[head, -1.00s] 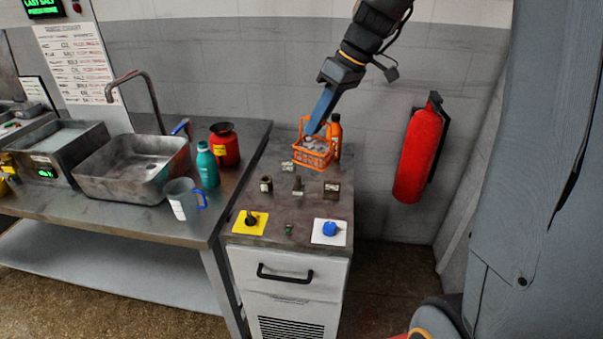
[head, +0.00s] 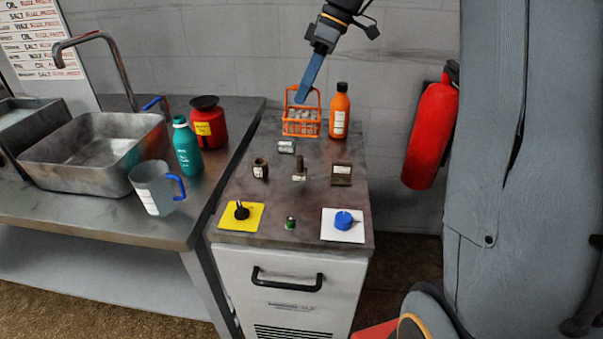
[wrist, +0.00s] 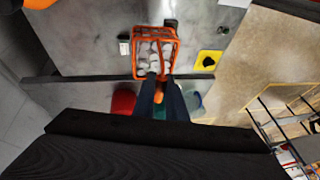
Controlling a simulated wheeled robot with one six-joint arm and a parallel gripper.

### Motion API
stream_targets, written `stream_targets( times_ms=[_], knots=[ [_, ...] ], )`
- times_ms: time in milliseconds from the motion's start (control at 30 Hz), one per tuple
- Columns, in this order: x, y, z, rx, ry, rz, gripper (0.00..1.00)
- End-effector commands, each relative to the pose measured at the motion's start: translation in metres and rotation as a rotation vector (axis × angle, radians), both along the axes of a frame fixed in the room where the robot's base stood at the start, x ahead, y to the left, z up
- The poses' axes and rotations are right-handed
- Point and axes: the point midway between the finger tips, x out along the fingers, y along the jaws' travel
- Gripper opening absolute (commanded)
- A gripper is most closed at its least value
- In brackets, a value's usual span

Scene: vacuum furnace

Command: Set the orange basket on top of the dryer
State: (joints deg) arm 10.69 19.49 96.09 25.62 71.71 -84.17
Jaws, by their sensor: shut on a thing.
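The orange basket (head: 301,126), holding pale grey lumps, shows upright over the back of the dark top (head: 240,190) of the white cabinet, which I take to be the dryer (head: 290,270). I cannot tell whether its base touches that top. My gripper (head: 303,98) comes down from above with its blue fingers at the basket's raised handle, shut on it. In the wrist view the basket (wrist: 156,40) hangs just beyond my fingertips (wrist: 160,92), and the fingers hide part of its handle.
An orange bottle (head: 339,112) stands close right of the basket. Small fittings (head: 299,172), a yellow pad (head: 241,216) and a white pad with a blue knob (head: 343,222) occupy the top. A teal bottle (head: 187,148), red canister (head: 208,125) and jug (head: 153,188) stand on the left bench.

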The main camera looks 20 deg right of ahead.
Motion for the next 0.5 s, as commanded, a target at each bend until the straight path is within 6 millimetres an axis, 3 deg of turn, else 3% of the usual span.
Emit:
stream_targets(
  times_ms=[167, 500],
  knots=[
    [0.005, 0.0, -0.01, 0.001, 0.001, 0.027, 0.0],
    [0.004, 0.0, -0.06, 0.001, 0.0, 0.028, 0.0]
  ],
)
